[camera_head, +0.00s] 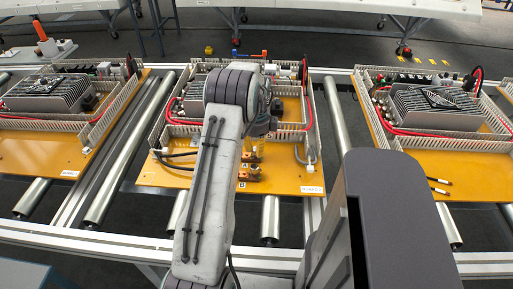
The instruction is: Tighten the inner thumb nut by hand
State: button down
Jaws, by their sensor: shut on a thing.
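The middle orange panel (285,182) carries a slotted wiring duct and small orange-brown terminal parts (247,176) near its front. My arm reaches over this panel from the front. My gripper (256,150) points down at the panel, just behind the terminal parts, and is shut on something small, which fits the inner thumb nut. The nut itself is too small and too covered by the gripper and arm to make out. How far it is seated cannot be seen.
Similar panels stand to the left (40,150) and right (455,172), each with a finned grey unit. Metal rollers (130,150) and frame rails lie between them. White tables stand behind.

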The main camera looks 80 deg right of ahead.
jog(key=c, duration=1.2)
grip_release()
jog(key=shift+w, duration=0.1)
jog(key=n, duration=1.1)
jog(key=shift+c, duration=0.3)
grip_shut()
jog(key=shift+a, duration=0.1)
